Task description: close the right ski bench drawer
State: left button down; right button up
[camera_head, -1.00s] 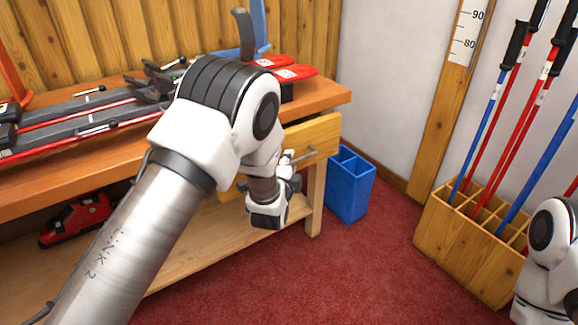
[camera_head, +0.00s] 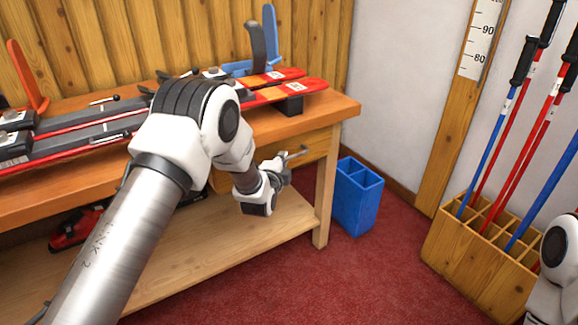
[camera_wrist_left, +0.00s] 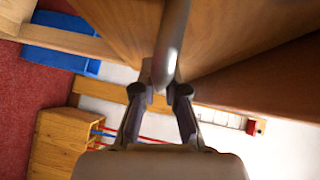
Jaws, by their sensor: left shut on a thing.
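The right drawer (camera_head: 317,147) of the wooden ski bench is under the right end of the top. Its front looks close to flush with the bench, but I cannot tell whether a small gap is left. My left gripper (camera_head: 284,166) is at the drawer's bar handle (camera_head: 298,153). In the left wrist view, the fingers (camera_wrist_left: 160,92) are shut on the grey handle (camera_wrist_left: 172,45). My forearm hides part of the drawer front and bench. Only part of my right arm shows at the lower right; its gripper is out of view.
Skis (camera_head: 275,94) and clamps lie on the bench top (camera_head: 330,108). A blue bin (camera_head: 357,197) stands right of the bench leg. A wooden pole rack (camera_head: 480,255) is farther right. A red object (camera_head: 72,230) sits on the lower shelf. Red carpet is clear in front.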

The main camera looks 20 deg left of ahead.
pick_arm(q)
jog(key=c, duration=1.7)
grip_release()
jog(key=shift+w+a+r, duration=0.1)
jog(key=shift+a+r, duration=0.05)
jog(key=shift+r, duration=0.05)
jog(key=o, duration=0.5)
jog(key=shift+w+f, duration=0.1)
jog(key=shift+f, duration=0.05)
jog(key=s+d+r, duration=0.1)
jog(key=s, duration=1.1)
jog(key=shift+d+r, duration=0.15)
jog(key=shift+r, duration=0.2)
